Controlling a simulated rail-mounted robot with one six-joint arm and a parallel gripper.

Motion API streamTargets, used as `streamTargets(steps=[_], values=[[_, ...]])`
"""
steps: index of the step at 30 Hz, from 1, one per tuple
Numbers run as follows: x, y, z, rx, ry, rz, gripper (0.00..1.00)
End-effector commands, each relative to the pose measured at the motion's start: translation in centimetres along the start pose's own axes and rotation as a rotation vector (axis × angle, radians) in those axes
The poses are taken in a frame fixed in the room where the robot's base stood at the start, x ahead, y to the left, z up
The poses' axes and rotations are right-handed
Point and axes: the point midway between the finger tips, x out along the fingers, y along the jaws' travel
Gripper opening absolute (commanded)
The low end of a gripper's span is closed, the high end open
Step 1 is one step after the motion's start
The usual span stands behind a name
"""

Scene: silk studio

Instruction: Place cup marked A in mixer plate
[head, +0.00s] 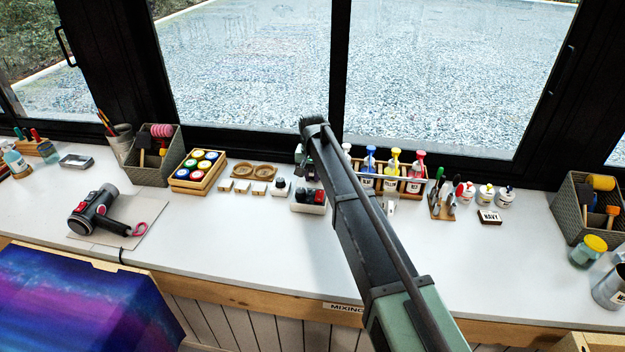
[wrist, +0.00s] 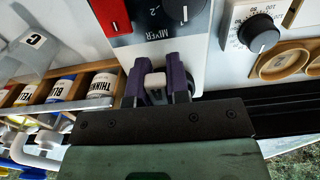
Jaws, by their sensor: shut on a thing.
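My gripper (wrist: 157,86) shows in the wrist view with its two purple fingers shut on a small pale piece with a dark mark, likely the cup marked A (wrist: 155,80). The mark is too small to read surely, and the rest of the held thing is hidden. The white mixer (wrist: 203,18), labelled MIXER, with a red switch and black knob, is just past the fingertips. In the head view the mixer (head: 308,208) stands mid-bench; my arm hides most of the gripper. A translucent cup marked C (wrist: 36,44) lies left in the wrist view.
A dial timer (wrist: 258,34) and round wooden holders (wrist: 283,60) are beside the mixer. A wooden rack of colour bottles (head: 413,186) stands right of it, close to the window. A box of paint jars (head: 198,170) is further left. The bench front is clear.

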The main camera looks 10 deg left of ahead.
Motion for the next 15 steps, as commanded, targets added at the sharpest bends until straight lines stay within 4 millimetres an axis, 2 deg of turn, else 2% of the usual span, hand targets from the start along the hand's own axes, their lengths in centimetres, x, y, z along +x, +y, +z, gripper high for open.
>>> streamTargets(steps=[4,5,9,10,15], values=[[0.45,0.00,-0.01,0.000,0.000,0.000,0.00],[0.43,0.00,-0.01,0.000,0.000,0.000,0.18],[0.29,0.00,0.00,0.000,0.000,0.000,0.39],[0.29,0.00,0.00,0.000,0.000,0.000,0.42],[0.29,0.00,0.00,0.000,0.000,0.000,0.42]])
